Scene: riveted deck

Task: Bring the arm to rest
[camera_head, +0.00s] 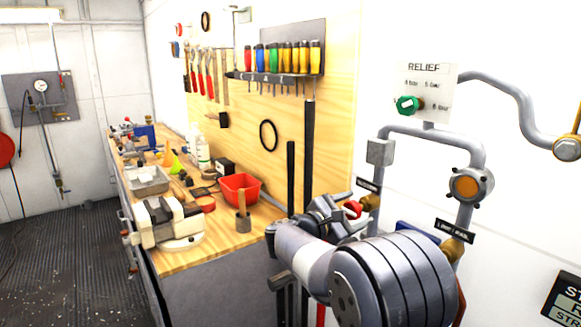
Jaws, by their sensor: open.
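My arm reaches up from the lower right and ends in my gripper (350,212) beside the pipework on the white wall. The gripper is open, and I see nothing held in it. A red knob (353,208) shows just past the fingers. I cannot tell whether the fingers touch it. Part of the pipework behind my arm is hidden.
A wooden workbench (215,243) with a vise (165,222), a red bin (240,188) and a mallet (243,215) stands left of my arm. A relief panel (426,90) with a green knob (406,105) is above right. Open deck (60,260) lies at left.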

